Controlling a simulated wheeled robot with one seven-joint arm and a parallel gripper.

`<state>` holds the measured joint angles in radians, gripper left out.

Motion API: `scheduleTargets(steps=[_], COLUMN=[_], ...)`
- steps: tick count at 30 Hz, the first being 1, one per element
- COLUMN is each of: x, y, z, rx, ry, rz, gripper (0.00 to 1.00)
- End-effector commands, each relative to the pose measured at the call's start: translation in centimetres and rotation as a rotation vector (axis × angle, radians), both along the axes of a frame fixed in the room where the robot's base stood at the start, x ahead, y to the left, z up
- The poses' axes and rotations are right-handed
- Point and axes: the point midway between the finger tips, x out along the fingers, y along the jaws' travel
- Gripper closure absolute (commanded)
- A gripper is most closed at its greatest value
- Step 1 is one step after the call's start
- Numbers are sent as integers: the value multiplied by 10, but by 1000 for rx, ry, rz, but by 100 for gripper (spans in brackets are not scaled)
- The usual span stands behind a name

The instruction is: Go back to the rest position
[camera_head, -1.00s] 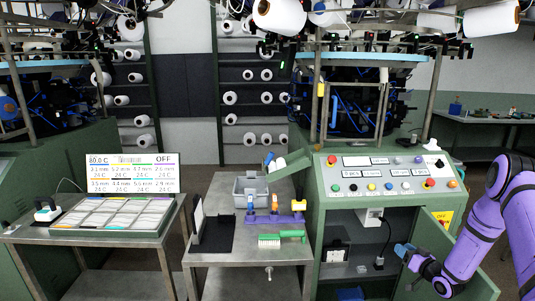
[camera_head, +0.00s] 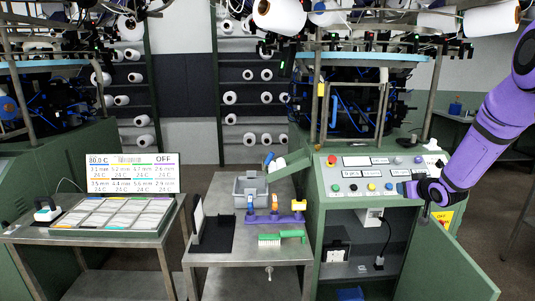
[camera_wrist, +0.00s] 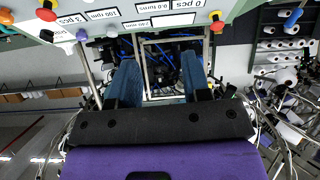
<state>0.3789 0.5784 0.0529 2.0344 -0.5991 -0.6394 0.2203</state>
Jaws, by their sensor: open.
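My gripper (camera_head: 402,188) is at the right end of the machine's control panel (camera_head: 383,177), just in front of it, with my purple arm coming down from the upper right. In the wrist view its two blue fingers (camera_wrist: 160,78) stand apart with nothing between them. Part of the panel with its buttons and labels shows along the top of that view. I cannot tell from the head view how far the fingertips are from the panel.
The green cabinet door (camera_head: 452,262) hangs open below my gripper. A black plug and cable (camera_head: 380,262) show inside. A steel cart (camera_head: 225,262) with a grey bin (camera_head: 250,188) and brush (camera_head: 270,240) stands left. A tray table (camera_head: 105,222) is farther left.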

Motion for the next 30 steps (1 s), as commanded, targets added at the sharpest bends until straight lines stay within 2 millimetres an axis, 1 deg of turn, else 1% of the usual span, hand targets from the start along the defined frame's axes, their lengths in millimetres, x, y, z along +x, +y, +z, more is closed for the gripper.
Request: scheduleTargets(steps=[1, 3, 8, 11, 15, 20, 24, 26, 30], x=[-6, -17, -46, -69, -105, -152, -198, -218, -268], y=[6, 12, 27, 38, 53, 72, 88, 95, 111], z=[21, 42, 87, 113, 144, 175, 195, 202, 214], rx=[-20, -41, -78, -93, -107, -107, -99, -92, -74], ry=[11, 39, 100, 139, 195, 260, 318, 343, 405], rz=[-12, -34, -82, -110, -145, -176, -196, -202, -207], gripper=[56, 56, 56, 56, 56, 56, 56, 56, 56])
